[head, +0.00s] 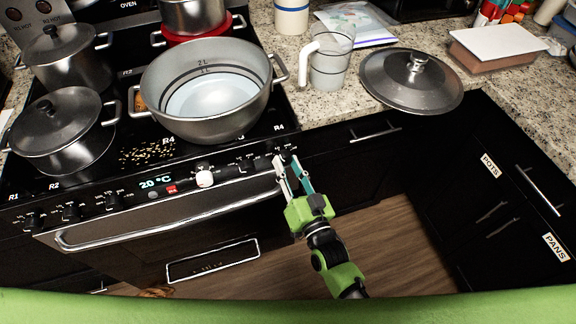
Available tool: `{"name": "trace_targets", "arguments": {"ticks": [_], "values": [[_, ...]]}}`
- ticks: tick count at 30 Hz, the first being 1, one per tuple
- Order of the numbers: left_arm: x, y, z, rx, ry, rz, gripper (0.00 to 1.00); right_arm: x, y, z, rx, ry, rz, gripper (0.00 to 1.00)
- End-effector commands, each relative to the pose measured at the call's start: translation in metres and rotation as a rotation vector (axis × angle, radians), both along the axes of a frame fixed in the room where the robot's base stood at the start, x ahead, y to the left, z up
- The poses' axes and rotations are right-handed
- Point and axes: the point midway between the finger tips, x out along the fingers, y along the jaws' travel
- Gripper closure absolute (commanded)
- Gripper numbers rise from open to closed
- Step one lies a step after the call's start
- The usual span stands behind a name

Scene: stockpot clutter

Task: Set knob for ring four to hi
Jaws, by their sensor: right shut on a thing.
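The stove's front panel carries a row of small black knobs, with white ring labels along the cooktop edge. The label R4 (280,127) shows at the right end, above the rightmost knob (286,152). My right gripper (288,160) reaches up from below, with its two fingertips on either side of that knob and closed on it. The fingers partly hide the knob, and I cannot read its setting. My left gripper is not in view.
A large open pot (205,125) stands on the cooktop near R4, with two lidded pots (60,125) (65,60) at left. The oven handle (165,225) runs below the panel. A clear pitcher (331,65) and a loose lid (411,85) are on the right counter.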

Motion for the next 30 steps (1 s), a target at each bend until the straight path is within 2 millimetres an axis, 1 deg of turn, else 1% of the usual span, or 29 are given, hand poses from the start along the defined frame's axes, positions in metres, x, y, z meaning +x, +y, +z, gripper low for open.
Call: {"name": "trace_targets", "arguments": {"ticks": [30], "values": [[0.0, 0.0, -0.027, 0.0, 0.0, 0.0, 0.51, -0.002, 0.003, -0.003, 0.917, 0.3, 0.0, 0.94]]}}
